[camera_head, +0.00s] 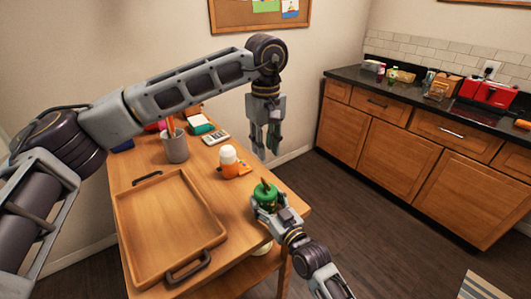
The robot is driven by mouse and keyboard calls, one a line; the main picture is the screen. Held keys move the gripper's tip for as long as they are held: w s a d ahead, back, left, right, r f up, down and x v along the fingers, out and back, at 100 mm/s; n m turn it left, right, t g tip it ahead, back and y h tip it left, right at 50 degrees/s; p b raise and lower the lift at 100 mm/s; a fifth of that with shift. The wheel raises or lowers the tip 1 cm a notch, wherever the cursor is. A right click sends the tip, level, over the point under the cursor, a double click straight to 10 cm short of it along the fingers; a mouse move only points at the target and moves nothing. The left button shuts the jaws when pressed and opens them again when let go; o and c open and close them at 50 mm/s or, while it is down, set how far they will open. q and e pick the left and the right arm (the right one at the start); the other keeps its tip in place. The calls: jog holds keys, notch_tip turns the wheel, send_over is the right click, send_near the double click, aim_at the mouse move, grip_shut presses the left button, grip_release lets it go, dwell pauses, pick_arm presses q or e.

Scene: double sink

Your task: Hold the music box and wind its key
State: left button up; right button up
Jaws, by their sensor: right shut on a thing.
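A green music box (265,190), small and rounded, is near the right edge of the wooden table. A thin brownish piece, which looks like its key (265,182), stands up from its top. My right gripper (266,203) comes in from the lower right and is shut on the music box, hiding its lower part. I cannot tell whether the box touches the table. My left gripper (266,150) hangs pointing down, higher up and apart from the music box. Its fingers look spread, with nothing between them.
A wooden tray (130,222) with dark handles fills the table's left front. A white bottle with an orange base (229,160), a grey pencil cup (174,147) and a calculator (216,137) stand behind. A kitchen counter (400,88) runs along the right, beyond open floor.

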jog(key=o, duration=1.2)
jog(key=shift+c, duration=0.2)
jog(key=v, duration=1.2)
dwell(0.5)
notch_tip(320, 180, up, 9)
jog(key=p, duration=0.9)
jog(key=shift+r+p, duration=0.55)
jog(key=shift+p, duration=0.05)
